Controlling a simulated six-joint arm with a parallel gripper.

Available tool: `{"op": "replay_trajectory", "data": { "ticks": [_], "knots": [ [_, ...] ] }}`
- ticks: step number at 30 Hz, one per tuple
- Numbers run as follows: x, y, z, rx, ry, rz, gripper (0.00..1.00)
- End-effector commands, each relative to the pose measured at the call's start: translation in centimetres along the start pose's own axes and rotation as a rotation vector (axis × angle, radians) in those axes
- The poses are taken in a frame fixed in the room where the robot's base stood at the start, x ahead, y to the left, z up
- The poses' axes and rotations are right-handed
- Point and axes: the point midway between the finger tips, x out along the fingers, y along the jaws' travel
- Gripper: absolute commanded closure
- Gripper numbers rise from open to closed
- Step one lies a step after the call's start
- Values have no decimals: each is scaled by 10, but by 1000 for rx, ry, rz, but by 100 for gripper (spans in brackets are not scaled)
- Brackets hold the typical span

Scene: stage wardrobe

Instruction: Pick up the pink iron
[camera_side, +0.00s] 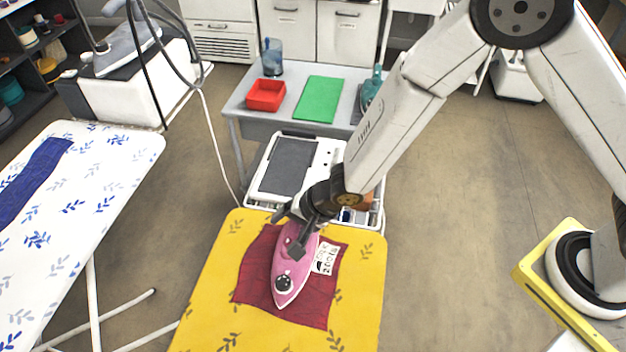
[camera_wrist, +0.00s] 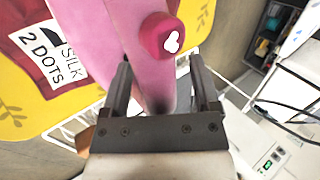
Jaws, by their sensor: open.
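The pink iron (camera_side: 292,272) lies on a dark red cloth (camera_side: 322,288) on the yellow ironing board (camera_side: 215,318), its pointed end toward the front and a dark round dial near it. My gripper (camera_side: 293,238) is down at the iron's rear part, hiding some of it. In the wrist view the open fingers of my gripper (camera_wrist: 160,66) stand either side of a pink part of the iron (camera_wrist: 150,82), with a dark pink knob just beyond. I cannot tell whether either finger touches it. A "SILK 2 DOTS" label (camera_wrist: 50,60) lies on the cloth beside the iron.
A white machine (camera_side: 325,155) with a dark top panel stands right behind the board. A white patterned ironing board (camera_side: 105,165) stands at left.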

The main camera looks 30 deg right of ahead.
Motion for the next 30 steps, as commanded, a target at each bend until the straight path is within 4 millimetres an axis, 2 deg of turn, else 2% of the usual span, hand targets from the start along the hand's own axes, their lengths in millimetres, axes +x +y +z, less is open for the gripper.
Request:
{"op": "replay_trajectory", "data": {
  "ticks": [7, 8, 12, 15, 30],
  "knots": [
    [0, 0, 0, 0, 0, 0, 21],
    [0, 0, 0, 0, 0, 0, 28],
    [0, 0, 0, 0, 0, 0, 72],
    [0, 0, 0, 0, 0, 0, 100],
    [-3, -3, 0, 0, 0, -4, 100]
  ]
}}
